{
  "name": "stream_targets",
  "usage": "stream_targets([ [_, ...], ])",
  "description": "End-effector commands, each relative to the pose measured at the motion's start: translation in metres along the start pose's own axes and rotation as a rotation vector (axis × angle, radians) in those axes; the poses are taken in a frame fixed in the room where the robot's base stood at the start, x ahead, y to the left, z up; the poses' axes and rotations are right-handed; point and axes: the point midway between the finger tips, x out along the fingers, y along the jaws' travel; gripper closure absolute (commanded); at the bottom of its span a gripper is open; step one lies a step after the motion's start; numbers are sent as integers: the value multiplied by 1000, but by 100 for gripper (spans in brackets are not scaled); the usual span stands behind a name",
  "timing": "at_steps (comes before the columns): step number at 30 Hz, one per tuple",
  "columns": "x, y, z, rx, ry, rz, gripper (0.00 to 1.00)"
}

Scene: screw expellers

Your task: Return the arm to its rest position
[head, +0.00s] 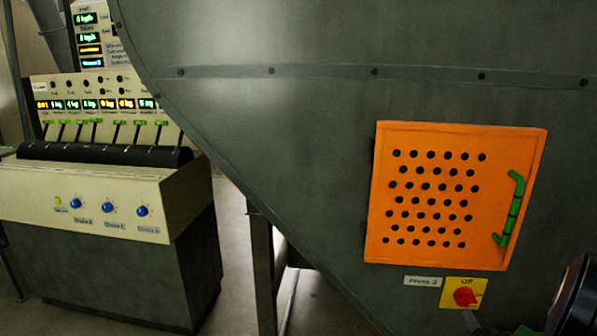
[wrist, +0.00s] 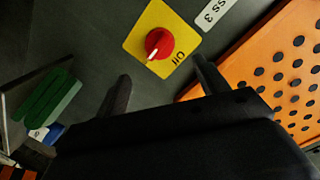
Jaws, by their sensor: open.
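My gripper (wrist: 163,84) shows in the wrist view with its two dark fingers spread apart and nothing between them. A red knob (wrist: 159,44) on a yellow plate marked "Off" lies beyond the gap between the fingertips. The fingers do not appear to touch it. In the head view the same red knob (head: 465,297) is at the lower right. Dark parts of my arm (head: 573,298) show at the bottom right corner there; the fingers cannot be clearly made out in that view.
An orange perforated door (head: 455,195) with a green handle (head: 512,210) is on the grey machine wall, above the knob. It also shows at right in the wrist view (wrist: 285,70). A cream control console (head: 90,190) stands at left. A green object (wrist: 50,98) is left of the gripper.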

Motion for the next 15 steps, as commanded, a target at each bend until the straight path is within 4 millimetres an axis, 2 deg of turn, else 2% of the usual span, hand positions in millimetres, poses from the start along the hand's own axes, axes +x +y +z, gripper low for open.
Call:
stream_targets([
  [1, -11, 0, -1, 2, 1, 3, 31],
  [2, -14, 0, 0, 1, 1, 1, 31],
  [3, 1, 0, 2, -2, -2, -5, 31],
  [15, 83, 0, 1, -1, 0, -3, 31],
])
